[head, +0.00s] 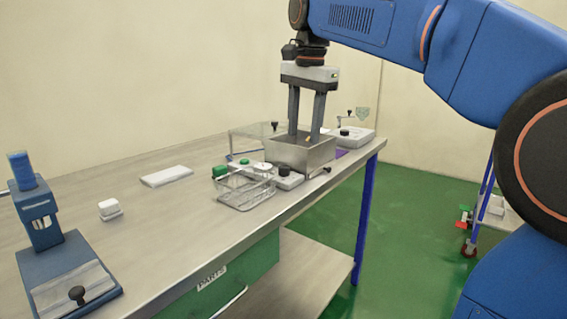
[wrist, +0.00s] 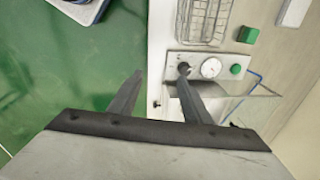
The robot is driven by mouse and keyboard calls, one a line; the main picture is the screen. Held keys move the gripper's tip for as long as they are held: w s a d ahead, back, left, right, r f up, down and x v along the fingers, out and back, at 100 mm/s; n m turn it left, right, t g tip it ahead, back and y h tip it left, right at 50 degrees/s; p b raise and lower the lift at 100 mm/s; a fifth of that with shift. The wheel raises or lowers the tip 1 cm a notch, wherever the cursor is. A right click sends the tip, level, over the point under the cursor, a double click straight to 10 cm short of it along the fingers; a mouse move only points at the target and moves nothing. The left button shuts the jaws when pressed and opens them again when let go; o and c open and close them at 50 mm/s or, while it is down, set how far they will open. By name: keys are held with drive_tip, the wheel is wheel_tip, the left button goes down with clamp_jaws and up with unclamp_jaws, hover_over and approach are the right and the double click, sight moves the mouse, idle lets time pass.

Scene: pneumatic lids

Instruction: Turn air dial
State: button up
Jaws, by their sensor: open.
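The air panel (wrist: 221,75) is a pale strip with a black dial (wrist: 184,69), a round white gauge (wrist: 210,68) and a green button (wrist: 235,69). In the head view the black dial (head: 284,170) and the gauge (head: 262,168) sit in front of an open metal box (head: 318,156). My gripper (head: 305,136) points down at the box, its fingers spread and nothing between them. In the wrist view my gripper (wrist: 160,77) has its right fingertip overlapping the view just below the dial; I cannot tell whether they touch.
A wire basket (head: 245,188) stands close beside the panel, with a green block (head: 220,171) near it. A clear lid (wrist: 252,104) lies beside the box in the wrist view. A white device (head: 352,138) stands behind. The table's left-middle is mostly clear.

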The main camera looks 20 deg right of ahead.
sight(283, 166)
drive_tip(key=w+a+r+m+g, duration=0.1)
drive_tip(key=w+a+r+m, duration=0.3)
drive_tip(key=w, duration=0.4)
drive_tip(key=f, duration=0.5)
drive_tip(key=d+f, duration=0.1)
drive_tip(key=f, duration=0.9)
drive_tip(key=shift+w+d+f, duration=0.1)
drive_tip(key=shift+d+f, duration=0.05)
drive_tip(key=shift+f, duration=0.2)
drive_tip(key=c, duration=1)
